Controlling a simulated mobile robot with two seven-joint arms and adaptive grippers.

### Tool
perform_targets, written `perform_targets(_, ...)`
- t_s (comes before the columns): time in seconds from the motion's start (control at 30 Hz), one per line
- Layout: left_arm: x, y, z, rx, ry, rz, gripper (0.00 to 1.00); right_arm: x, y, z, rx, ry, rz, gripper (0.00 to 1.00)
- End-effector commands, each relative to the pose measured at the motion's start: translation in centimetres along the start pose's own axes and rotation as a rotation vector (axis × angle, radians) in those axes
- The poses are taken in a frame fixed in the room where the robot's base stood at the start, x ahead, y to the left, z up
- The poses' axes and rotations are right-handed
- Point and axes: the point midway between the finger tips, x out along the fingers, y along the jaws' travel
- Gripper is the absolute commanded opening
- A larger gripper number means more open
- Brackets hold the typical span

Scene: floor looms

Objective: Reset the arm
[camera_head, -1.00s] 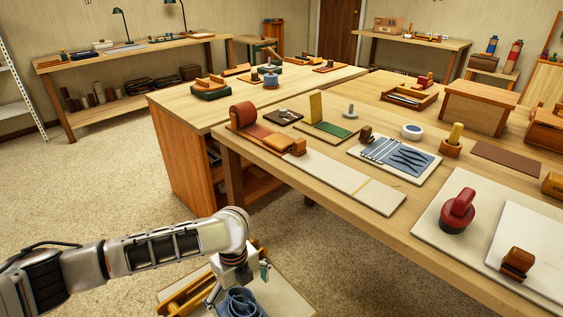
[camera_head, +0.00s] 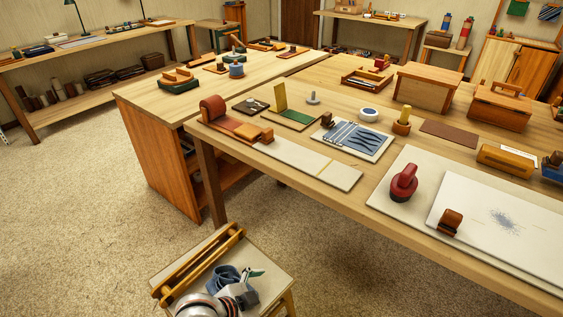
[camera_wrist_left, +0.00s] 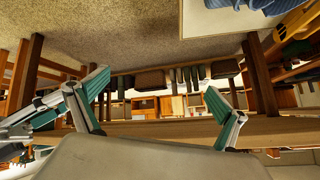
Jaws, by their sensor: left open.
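My left gripper (camera_head: 250,275) shows at the bottom of the head view, over a small light-topped stool (camera_head: 272,262). Part of my arm is in front of the stool. A folded blue cloth (camera_head: 222,278) lies on the stool beside the gripper. In the left wrist view the gripper's (camera_wrist_left: 158,100) two teal-padded fingers are spread wide with nothing between them. The blue cloth shows at that view's top right (camera_wrist_left: 262,5), apart from the fingers. My right gripper is not in view.
A wooden frame (camera_head: 200,264) lies along the stool's left side. The long workbench (camera_head: 288,176) to the right holds a red-handled tool (camera_head: 404,183), a tray of blue tools (camera_head: 352,138) and wooden boxes. Carpet floor (camera_head: 70,210) is free at left.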

Motion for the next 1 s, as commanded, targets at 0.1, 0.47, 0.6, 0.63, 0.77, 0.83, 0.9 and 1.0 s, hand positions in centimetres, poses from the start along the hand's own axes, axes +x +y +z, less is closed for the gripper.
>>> perform_targets(0.1,-2.5,0.2,1.4,-0.154,0.028,-0.098,1.0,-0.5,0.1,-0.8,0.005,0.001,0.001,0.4)
perform_targets(0.47,-12.1,1.5,10.5,-0.485,0.032,-0.397,1.0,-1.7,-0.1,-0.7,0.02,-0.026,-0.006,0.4)
perform_targets(0.6,-15.2,2.3,13.1,-0.532,0.02,-0.466,1.0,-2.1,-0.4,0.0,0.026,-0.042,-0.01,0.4)
perform_targets(0.63,-15.6,2.5,13.4,-0.537,0.017,-0.475,1.0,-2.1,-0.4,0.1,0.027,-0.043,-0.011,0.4)
perform_targets(0.77,-16.7,2.7,14.3,-0.549,0.013,-0.496,1.0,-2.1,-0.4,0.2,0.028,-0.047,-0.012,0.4)
perform_targets(0.83,-16.8,2.7,14.4,-0.55,0.014,-0.499,1.0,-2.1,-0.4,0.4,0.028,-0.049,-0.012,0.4)
perform_targets(0.9,-16.7,2.7,14.4,-0.55,0.014,-0.499,1.0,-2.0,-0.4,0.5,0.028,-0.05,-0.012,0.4)
perform_targets(1.0,-16.7,2.7,14.4,-0.549,0.013,-0.498,1.0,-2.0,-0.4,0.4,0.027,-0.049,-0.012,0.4)
